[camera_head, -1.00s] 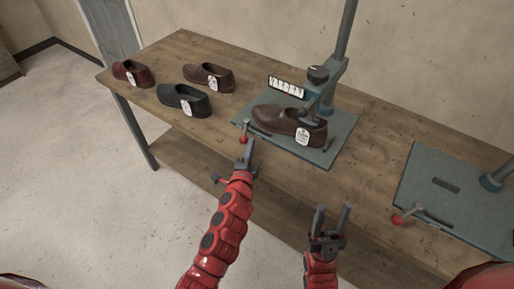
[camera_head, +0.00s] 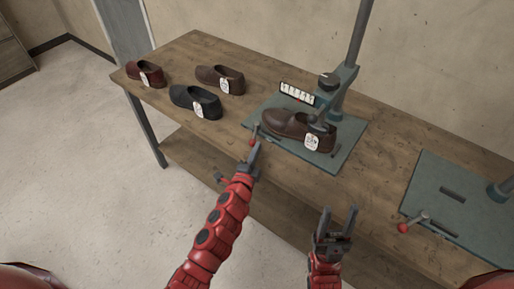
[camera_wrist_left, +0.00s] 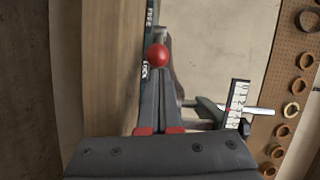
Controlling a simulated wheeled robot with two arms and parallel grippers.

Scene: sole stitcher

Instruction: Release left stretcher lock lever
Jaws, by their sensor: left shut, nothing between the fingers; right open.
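The left stretcher lock lever has a red ball knob (camera_head: 252,143) and a grey arm at the front left of the left green base plate (camera_head: 343,160). In the left wrist view the red knob (camera_wrist_left: 158,55) is just beyond my fingertips, between the printed words FREE and LOCK and nearer LOCK. My left gripper (camera_head: 254,151) is shut and empty, right at the knob; I cannot tell whether it touches. My right gripper (camera_head: 337,214) is open and empty in front of the table edge. A brown shoe (camera_head: 290,124) with a white tag sits on the left plate.
A grey post (camera_head: 350,60) and a small numbered scale (camera_head: 297,93) stand behind the shoe. Several tagged shoes, including a black one (camera_head: 190,99), lie at the left of the wooden table (camera_head: 235,108). A second green plate (camera_head: 430,185) with a red-knobbed lever (camera_head: 403,228) is at right.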

